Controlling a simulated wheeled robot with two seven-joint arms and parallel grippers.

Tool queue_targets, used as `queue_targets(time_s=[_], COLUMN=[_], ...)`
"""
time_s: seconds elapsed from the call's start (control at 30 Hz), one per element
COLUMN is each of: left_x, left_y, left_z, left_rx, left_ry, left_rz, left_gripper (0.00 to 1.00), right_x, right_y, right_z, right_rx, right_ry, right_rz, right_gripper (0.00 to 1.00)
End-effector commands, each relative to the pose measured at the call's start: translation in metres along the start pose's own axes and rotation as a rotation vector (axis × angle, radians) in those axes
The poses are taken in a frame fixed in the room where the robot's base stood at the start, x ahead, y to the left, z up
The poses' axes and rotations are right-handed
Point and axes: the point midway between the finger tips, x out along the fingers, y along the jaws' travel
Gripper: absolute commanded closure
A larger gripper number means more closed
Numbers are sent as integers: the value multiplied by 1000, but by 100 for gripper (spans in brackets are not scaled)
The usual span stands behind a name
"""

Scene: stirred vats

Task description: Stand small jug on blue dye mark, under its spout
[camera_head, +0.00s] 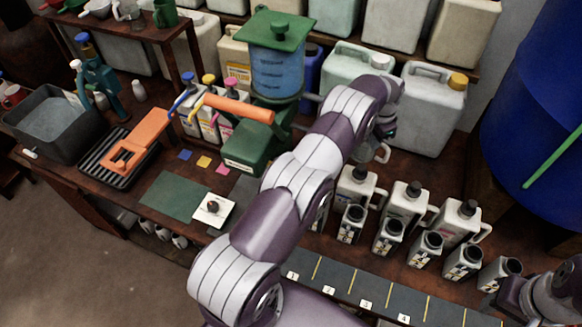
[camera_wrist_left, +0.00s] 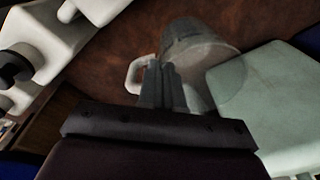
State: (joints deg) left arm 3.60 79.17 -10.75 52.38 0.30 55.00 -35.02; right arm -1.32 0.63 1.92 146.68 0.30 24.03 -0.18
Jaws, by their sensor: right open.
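The small jug (camera_head: 372,153), clear with a pale handle, is beneath my left gripper (camera_head: 386,131), in front of the large pale canisters. In the left wrist view the jug (camera_wrist_left: 205,62) lies just beyond the fingers (camera_wrist_left: 167,82), which are close together at its handle side and look shut on it.
A green dispenser with blue tank (camera_head: 277,72) and orange handle (camera_head: 240,108) stands right of the marks. An orange tool (camera_head: 138,142) lies on a black rack. The green mat (camera_head: 175,195) is clear.

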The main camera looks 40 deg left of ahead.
Motion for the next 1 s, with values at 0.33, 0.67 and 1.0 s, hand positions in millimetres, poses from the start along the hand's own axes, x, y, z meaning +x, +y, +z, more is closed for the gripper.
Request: queue_targets(time_s=[0.33, 0.67, 1.0], left_x=[33, 100, 111], left_y=[1, 4, 4], left_z=[2, 6, 6], left_rx=[0, 0, 0], left_ry=[0, 1, 2], left_rz=[0, 0, -1], left_gripper=[100, 100, 100], right_x=[33, 89, 88], right_y=[0, 0, 0], right_z=[4, 11, 10], right_rx=[0, 0, 0], right_ry=[1, -1, 1], right_rz=[0, 0, 0], right_gripper=[57, 57, 57])
